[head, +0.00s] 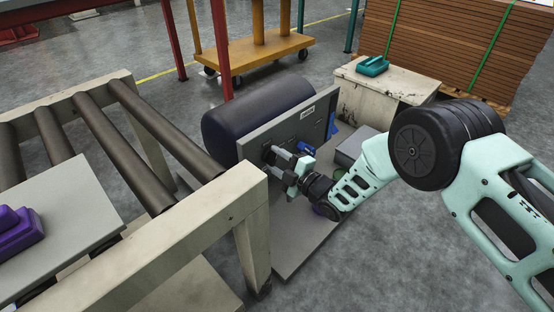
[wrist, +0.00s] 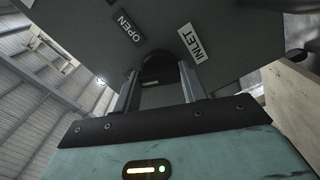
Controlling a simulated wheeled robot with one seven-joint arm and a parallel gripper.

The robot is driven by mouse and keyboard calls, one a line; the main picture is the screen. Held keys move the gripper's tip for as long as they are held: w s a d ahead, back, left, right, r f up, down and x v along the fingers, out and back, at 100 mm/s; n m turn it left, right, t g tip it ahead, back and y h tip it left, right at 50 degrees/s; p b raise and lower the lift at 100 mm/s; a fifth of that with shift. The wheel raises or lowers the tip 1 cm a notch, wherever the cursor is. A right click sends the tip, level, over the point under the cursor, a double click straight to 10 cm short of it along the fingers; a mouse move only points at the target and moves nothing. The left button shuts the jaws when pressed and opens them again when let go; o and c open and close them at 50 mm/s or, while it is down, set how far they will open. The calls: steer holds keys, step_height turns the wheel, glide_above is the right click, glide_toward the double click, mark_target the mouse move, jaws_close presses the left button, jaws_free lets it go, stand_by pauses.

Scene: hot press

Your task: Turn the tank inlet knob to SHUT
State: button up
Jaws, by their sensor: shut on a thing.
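The dark inlet knob (wrist: 153,68) sits on the grey panel (wrist: 215,15) in the wrist view, between the two fingers of my gripper (wrist: 158,85). The fingers are shut on it. An OPEN label (wrist: 128,28) is at the knob's upper left and an INLET label (wrist: 192,42) at its upper right. I cannot see a SHUT label. In the head view my gripper (head: 277,158) reaches the panel (head: 302,128) in front of the dark blue tank (head: 255,108); the knob is mostly hidden there.
Blue handles (head: 307,149) are on the panel right of my gripper. A roller conveyor (head: 150,135) with a pale frame stands close on the left. A worn cabinet (head: 380,92) with a teal object (head: 372,66) stands behind right. Open floor lies at the lower right.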

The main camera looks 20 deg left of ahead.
steer(key=shift+n, duration=2.2)
steer(key=o, duration=1)
steer(key=p+v, duration=0.6)
steer(key=v, duration=1.1)
steer(key=shift+d+p, duration=0.25)
steer(key=shift+p, duration=0.1)
